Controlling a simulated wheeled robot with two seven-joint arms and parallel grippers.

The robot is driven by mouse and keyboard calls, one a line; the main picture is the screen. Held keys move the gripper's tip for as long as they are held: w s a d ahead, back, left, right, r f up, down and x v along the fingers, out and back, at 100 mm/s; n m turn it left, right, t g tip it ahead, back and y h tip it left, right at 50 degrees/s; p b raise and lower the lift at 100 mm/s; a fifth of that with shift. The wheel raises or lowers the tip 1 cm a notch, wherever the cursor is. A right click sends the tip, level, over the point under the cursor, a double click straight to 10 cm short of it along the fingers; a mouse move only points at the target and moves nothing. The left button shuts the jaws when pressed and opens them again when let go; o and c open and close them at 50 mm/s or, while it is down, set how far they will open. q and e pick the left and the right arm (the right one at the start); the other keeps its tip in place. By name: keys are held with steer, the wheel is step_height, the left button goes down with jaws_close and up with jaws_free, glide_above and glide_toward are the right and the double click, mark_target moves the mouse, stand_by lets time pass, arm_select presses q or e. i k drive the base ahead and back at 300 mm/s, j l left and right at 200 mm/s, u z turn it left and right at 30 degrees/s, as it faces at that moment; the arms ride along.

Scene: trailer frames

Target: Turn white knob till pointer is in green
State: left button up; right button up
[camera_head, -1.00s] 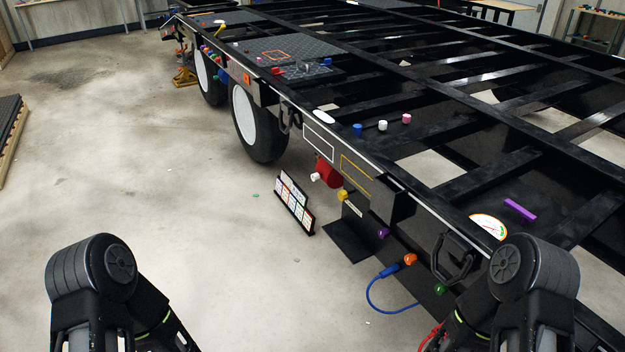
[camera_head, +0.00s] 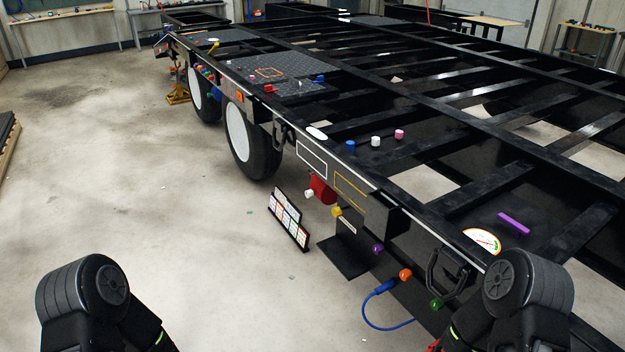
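A small white knob (camera_head: 309,194) sticks out from the trailer's side, next to a red cylinder (camera_head: 322,190). A second white knob-like piece (camera_head: 376,141) stands on top of the frame between a blue and a pink one. A round-topped gauge (camera_head: 480,239) with a white face and coloured marks sits on the frame's near right part. Its pointer is too small to read clearly. Only the upper parts of my two arms show, at the bottom left and bottom right. Both grippers are out of view, and neither arm visibly reaches the white pieces.
The black trailer frame (camera_head: 440,205) fills the right half. Yellow (camera_head: 337,212), purple (camera_head: 378,249), orange (camera_head: 405,274) and green (camera_head: 437,304) knobs line its side. A blue cable (camera_head: 366,311) loops low. A card stand (camera_head: 288,219) is on the floor (camera_head: 150,200), which is open at left.

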mark_target(310, 193)
steer(key=i+j+u, duration=0.1)
steer(key=i+j, duration=0.4)
steer(key=i+j+u, duration=0.1)
steer(key=i+j, duration=0.3)
steer(key=i+j+u, duration=0.15)
steer(key=i+j, duration=0.25)
steer(key=i, duration=0.25)
steer(key=i+j+u, duration=0.1)
steer(key=i+j, duration=0.25)
steer(key=i, duration=0.2)
steer(key=l, duration=0.35)
steer(key=i+l, duration=0.15)
steer(key=l, duration=0.25)
